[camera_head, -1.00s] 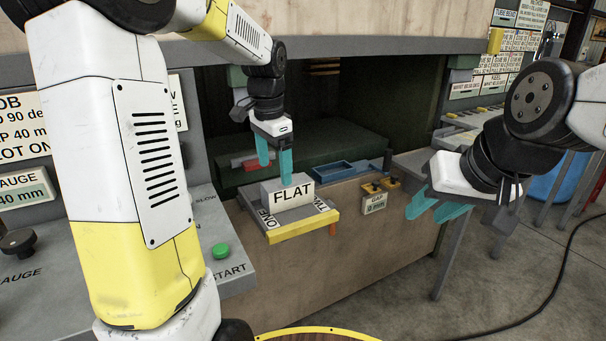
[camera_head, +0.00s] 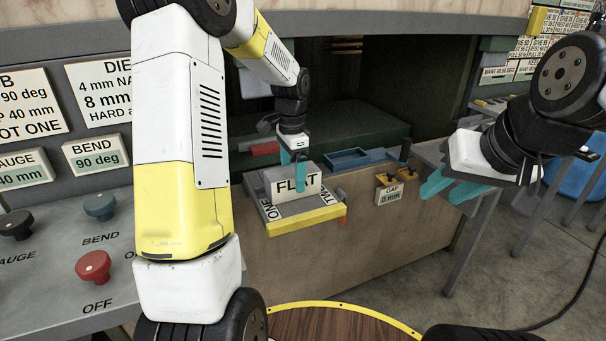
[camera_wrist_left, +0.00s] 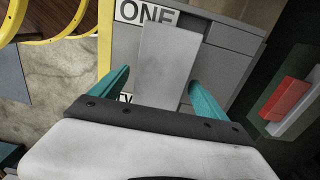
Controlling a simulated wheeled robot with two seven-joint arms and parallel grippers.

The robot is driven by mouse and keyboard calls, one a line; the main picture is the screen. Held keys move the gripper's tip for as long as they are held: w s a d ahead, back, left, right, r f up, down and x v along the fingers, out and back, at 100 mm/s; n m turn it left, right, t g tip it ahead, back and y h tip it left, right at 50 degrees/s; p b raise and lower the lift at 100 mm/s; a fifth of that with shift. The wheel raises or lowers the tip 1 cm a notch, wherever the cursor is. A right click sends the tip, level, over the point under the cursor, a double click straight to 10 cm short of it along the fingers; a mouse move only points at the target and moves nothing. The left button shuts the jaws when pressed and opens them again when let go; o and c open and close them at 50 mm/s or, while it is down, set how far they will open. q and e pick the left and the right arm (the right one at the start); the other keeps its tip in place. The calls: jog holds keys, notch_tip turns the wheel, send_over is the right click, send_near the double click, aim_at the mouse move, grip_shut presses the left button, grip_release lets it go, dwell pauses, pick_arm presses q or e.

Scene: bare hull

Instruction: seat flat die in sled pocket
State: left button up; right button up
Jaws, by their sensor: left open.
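The flat die, a light grey block (camera_head: 281,176) marked FLAT, sits upright on the sled (camera_head: 308,223), a grey tray with a yellow front edge and ONE and TWO labels. The die (camera_wrist_left: 167,60) partly covers the label strip in the left wrist view; I cannot tell whether it lies in a pocket. My left gripper (camera_head: 292,174) is open, pointing down around the die. One finger crosses the FLAT label and the other is behind. In the left wrist view its fingers (camera_wrist_left: 160,94) flank the die with visible gaps. My right gripper (camera_head: 445,192) is open and empty, right of the sled.
A control panel with a red OFF knob (camera_head: 93,266) is at the left.

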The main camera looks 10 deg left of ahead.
pick_arm(q)
jog(key=shift+f, duration=0.15)
grip_shut()
dwell(0.5)
